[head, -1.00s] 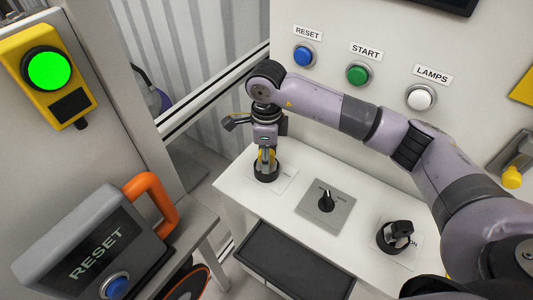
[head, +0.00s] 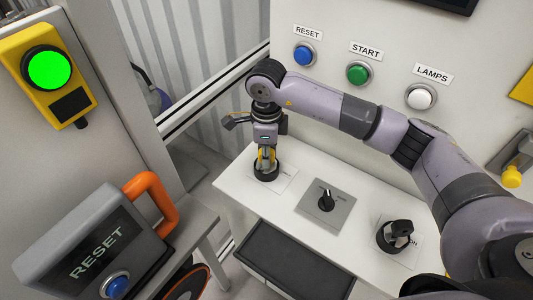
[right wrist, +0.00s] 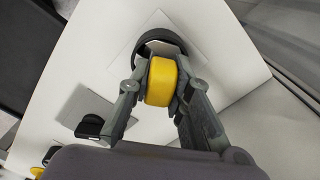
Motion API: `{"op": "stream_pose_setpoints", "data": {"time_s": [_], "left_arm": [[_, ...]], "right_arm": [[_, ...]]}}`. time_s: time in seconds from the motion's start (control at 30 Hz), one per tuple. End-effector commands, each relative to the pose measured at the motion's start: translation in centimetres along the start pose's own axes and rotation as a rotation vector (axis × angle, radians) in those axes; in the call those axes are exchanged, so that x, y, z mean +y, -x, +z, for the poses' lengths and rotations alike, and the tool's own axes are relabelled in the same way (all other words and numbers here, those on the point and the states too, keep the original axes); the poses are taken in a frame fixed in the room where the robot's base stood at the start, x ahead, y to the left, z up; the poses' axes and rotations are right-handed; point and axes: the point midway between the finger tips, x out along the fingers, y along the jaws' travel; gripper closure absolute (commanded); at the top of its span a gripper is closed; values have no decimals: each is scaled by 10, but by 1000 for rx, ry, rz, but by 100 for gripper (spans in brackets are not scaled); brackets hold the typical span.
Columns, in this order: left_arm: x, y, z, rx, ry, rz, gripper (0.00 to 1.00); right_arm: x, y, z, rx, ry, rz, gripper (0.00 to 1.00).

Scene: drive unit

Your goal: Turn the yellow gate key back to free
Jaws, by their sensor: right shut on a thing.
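The yellow gate key (right wrist: 161,82) stands in a round black switch (head: 266,172) at the left end of the white shelf (head: 240,201). My right gripper (head: 266,158) reaches down to it from above. In the right wrist view, my right gripper (right wrist: 158,88) has one finger on each side of the key's yellow head and is shut on it. The switch's black ring (right wrist: 140,44) shows behind the key. The key's markings cannot be read, and the gripper partly hides the key in the head view. My left gripper is not in view.
A black selector (head: 326,201) on a grey plate and another black round switch (head: 393,238) stand further right on the shelf. Blue, green and white buttons are on the wall panel (head: 330,92). A grey RESET box (head: 85,235) with an orange handle is at lower left.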

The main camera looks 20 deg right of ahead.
Motion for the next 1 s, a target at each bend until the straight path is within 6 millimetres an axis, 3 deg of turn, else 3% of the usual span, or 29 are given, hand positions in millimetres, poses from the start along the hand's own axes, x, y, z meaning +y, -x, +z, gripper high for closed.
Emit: {"op": "stream_pose_setpoints", "data": {"time_s": [0.7,1.0], "left_arm": [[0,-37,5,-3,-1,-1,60],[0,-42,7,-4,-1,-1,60]], "right_arm": [[0,-2,0,1,337,-1,100],[0,-1,0,1,416,1,100]]}}
